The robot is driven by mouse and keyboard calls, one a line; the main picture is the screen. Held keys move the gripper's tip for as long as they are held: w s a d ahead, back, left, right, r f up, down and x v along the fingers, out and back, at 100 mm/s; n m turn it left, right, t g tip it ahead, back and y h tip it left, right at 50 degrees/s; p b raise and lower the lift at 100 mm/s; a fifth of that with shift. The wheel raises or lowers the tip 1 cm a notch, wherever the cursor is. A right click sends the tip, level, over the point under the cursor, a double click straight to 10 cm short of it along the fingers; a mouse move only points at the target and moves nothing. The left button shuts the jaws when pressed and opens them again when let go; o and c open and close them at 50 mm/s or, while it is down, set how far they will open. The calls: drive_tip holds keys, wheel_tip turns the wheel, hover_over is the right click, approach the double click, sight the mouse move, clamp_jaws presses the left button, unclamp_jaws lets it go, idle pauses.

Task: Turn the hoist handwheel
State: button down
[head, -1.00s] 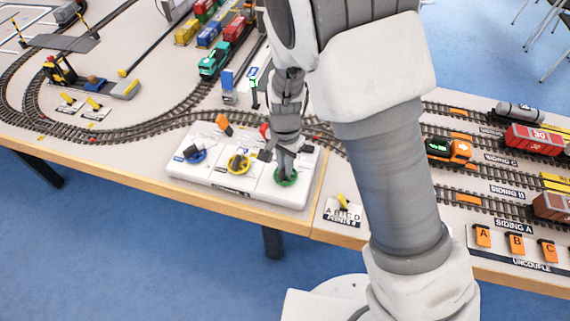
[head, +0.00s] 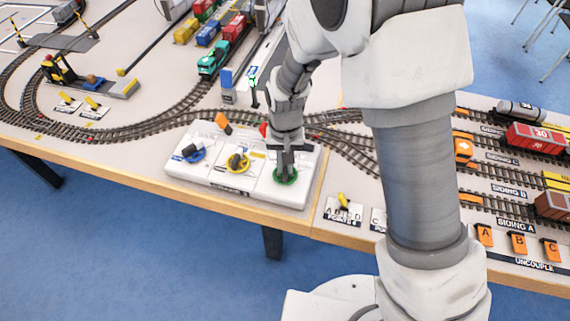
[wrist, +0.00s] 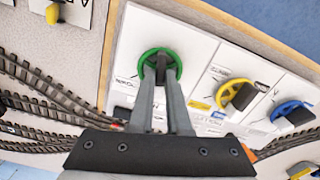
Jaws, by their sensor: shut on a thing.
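The control panel (head: 240,185) is a white board at the table's front edge with three handwheels. The green handwheel (head: 287,181) is at its right end in the head view and also shows in the wrist view (wrist: 160,51). My gripper (head: 285,170) comes down on the green wheel. In the wrist view its fingers (wrist: 161,70) are shut on the dark grip across the wheel's middle. The yellow handwheel (head: 238,163) and the blue handwheel (head: 194,152) stand beside it, untouched. The wheel labels are too small or covered to read surely.
Model railway tracks (head: 130,130) run behind and beside the panel. An orange lever (head: 222,122) stands at the panel's back edge. A small yellow lever (head: 344,200) is right of the panel. Sidings with wagons (head: 530,137) lie farther right, partly hidden by my arm.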

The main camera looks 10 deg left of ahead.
sight(286, 168)
drive_tip(key=n, duration=0.7)
idle(0.6)
drive_tip(key=c, duration=0.9)
unclamp_jaws()
drive_tip(key=shift+d, duration=0.1)
wheel_tip(286, 168, up, 18)
drive_tip(key=shift+f+p, duration=0.25)
drive_tip(key=shift+p, duration=0.7)
